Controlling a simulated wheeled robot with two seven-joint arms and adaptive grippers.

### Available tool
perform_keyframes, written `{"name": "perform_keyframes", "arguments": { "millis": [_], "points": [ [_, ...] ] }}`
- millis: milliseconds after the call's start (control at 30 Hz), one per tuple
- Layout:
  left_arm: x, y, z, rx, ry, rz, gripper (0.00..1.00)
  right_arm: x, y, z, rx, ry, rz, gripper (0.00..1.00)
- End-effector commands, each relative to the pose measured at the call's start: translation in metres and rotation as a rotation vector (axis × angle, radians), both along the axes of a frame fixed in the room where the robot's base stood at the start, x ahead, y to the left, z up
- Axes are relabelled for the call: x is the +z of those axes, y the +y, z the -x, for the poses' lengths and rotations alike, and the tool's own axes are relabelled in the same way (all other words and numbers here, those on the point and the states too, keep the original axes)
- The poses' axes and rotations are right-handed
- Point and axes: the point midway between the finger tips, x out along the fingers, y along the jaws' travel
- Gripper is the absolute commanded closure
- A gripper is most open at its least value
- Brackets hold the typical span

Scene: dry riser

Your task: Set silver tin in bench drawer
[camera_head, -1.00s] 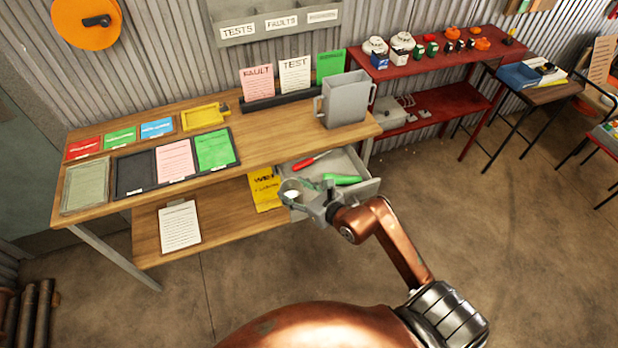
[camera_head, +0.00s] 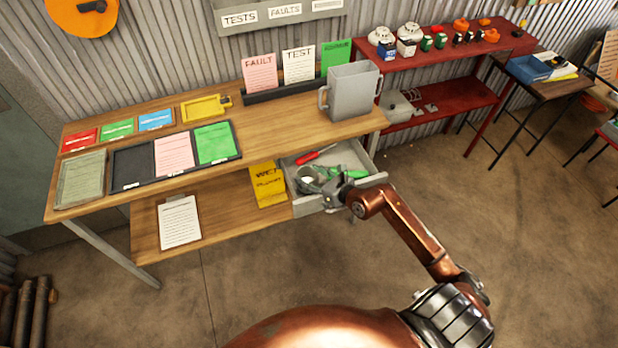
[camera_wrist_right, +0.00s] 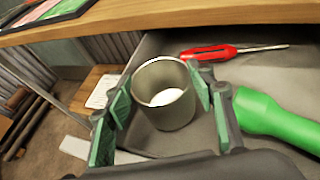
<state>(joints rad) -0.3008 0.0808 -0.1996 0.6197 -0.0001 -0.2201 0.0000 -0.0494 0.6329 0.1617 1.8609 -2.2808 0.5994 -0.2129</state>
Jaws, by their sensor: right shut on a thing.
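The bench drawer (camera_head: 353,158) is pulled open under the right end of the wooden bench. My right gripper (camera_head: 318,180) is inside or just over the drawer's left part. In the right wrist view, the gripper (camera_wrist_right: 160,108) has its green-padded fingers on both sides of the silver tin (camera_wrist_right: 165,120), shut on it. The tin is upright, open-topped, with something white inside. In the head view the tin (camera_head: 306,174) is partly covered by the gripper. I cannot tell whether its base touches the drawer floor. My left gripper is in neither view.
A red screwdriver (camera_wrist_right: 225,52) lies at the drawer's back, and a green-handled object (camera_wrist_right: 275,120) lies right of the gripper. A grey jug (camera_head: 352,95) stands on the bench above. A yellow sign (camera_head: 267,184) is on the shelf left of the drawer.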

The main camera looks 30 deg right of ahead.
Motion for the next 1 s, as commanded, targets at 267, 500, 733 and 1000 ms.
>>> {"name": "perform_keyframes", "arguments": {
  "millis": [267, 500, 733, 1000],
  "points": [
    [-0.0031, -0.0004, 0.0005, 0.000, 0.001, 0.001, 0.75, -0.0073, -0.0003, -0.0004, -0.001, -0.003, 0.001, 0.74],
    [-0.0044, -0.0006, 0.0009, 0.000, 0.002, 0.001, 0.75, -0.0110, -0.0002, -0.0002, 0.000, -0.002, 0.002, 0.46],
    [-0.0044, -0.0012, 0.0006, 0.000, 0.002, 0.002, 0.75, -0.0109, -0.0002, -0.0001, -0.001, -0.002, 0.001, 0.32],
    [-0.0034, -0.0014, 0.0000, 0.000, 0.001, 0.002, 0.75, -0.0086, -0.0002, -0.0001, -0.001, -0.002, 0.001, 0.32]
  ]
}}
